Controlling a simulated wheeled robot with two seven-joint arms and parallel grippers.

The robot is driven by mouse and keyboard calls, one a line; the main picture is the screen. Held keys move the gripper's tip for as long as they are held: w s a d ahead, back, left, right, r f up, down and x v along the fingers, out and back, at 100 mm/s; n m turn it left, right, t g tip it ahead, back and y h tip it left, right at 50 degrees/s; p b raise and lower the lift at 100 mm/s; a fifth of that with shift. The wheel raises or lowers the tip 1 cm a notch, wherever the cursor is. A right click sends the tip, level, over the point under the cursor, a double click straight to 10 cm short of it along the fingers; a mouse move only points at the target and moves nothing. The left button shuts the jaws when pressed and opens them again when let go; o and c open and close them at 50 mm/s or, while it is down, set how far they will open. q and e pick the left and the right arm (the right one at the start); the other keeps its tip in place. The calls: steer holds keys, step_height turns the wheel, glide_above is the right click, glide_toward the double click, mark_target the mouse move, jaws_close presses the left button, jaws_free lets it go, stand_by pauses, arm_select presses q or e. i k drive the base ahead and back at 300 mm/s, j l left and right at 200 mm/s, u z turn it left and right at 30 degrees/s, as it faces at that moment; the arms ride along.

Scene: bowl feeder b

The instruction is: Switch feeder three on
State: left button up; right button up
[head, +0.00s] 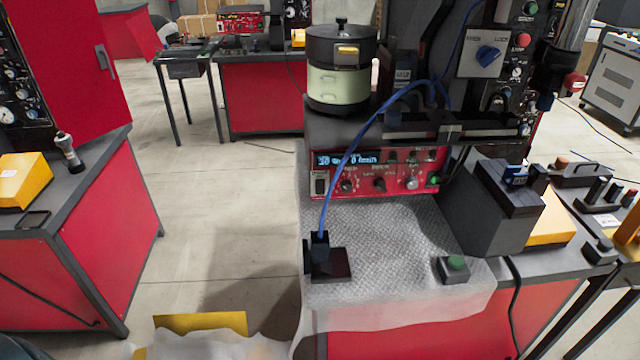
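A bowl feeder (340,85) with a dark lid and pale green body stands on a dark base at the back of the bench. Below it is a red control panel (375,186) with a lit blue display (346,158). The panel carries several dark knobs, a rocker-like switch (319,184) at its left end and a green control (433,179) at its right end. The switch's position is too small to tell. I cannot read a feeder number on it. Neither of my grippers is in view.
A bubbled sheet (400,235) covers the bench front. A blue cable arches from a small black stand (322,252) past the panel. A green-button box (454,268) stands at the front right. A dark block (505,190) stands right of the panel. The space before the panel is mostly clear.

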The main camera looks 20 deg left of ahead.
mark_target(319, 183)
steer(key=i+l, duration=0.2)
steer(key=i, duration=0.3)
steer(key=i+l, duration=0.25)
steer(key=i, duration=0.2)
steer(key=i+l, duration=0.2)
steer(key=i, duration=0.3)
steer(key=u, duration=1.7)
